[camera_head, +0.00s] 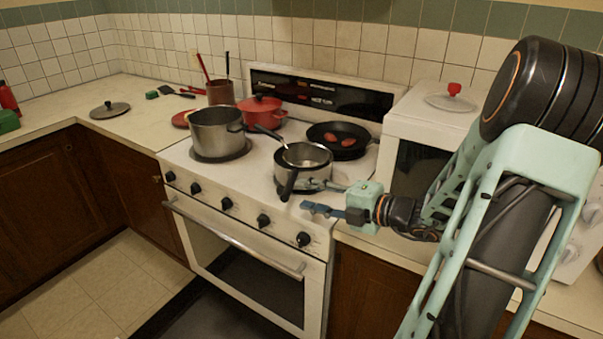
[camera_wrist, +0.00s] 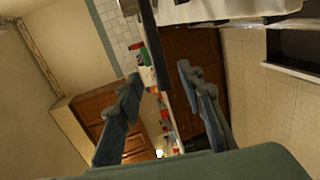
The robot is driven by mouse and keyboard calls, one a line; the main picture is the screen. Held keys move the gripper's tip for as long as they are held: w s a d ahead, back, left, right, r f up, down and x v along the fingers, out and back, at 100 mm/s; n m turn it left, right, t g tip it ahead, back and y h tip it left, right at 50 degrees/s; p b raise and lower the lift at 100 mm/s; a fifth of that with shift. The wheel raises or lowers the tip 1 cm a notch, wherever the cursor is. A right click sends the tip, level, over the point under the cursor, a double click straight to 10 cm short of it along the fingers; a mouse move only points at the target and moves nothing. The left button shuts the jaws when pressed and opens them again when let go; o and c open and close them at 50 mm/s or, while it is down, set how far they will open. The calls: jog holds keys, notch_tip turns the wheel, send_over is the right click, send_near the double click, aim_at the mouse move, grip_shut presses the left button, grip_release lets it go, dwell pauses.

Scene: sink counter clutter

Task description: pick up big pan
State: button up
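Several pans stand on the stove, and I cannot tell for sure which is the big pan. A steel saucepan (camera_head: 306,156) with a black handle (camera_head: 289,185) is at the front right. A black frying pan (camera_head: 339,136) with red pieces in it is behind it. A large grey pot (camera_head: 216,133) is on the left. My gripper (camera_head: 320,198) is open and empty at the stove's front right, just right of the black handle. In the wrist view its fingers (camera_wrist: 158,78) are spread, and a dark bar, possibly that handle, reaches down between them from the top.
A red lidded pot (camera_head: 262,110) and a brown utensil holder (camera_head: 220,92) stand at the back. A white microwave (camera_head: 432,125) stands right of the stove, close to my arm. A pan lid (camera_head: 110,110) lies on the left counter. Floor before the oven is clear.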

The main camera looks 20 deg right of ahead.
aim_at(291, 191)
jog(key=x, duration=0.5)
jog(key=shift+s+a, duration=0.1)
grip_shut()
jog(key=shift+r, duration=0.2)
dwell(0.3)
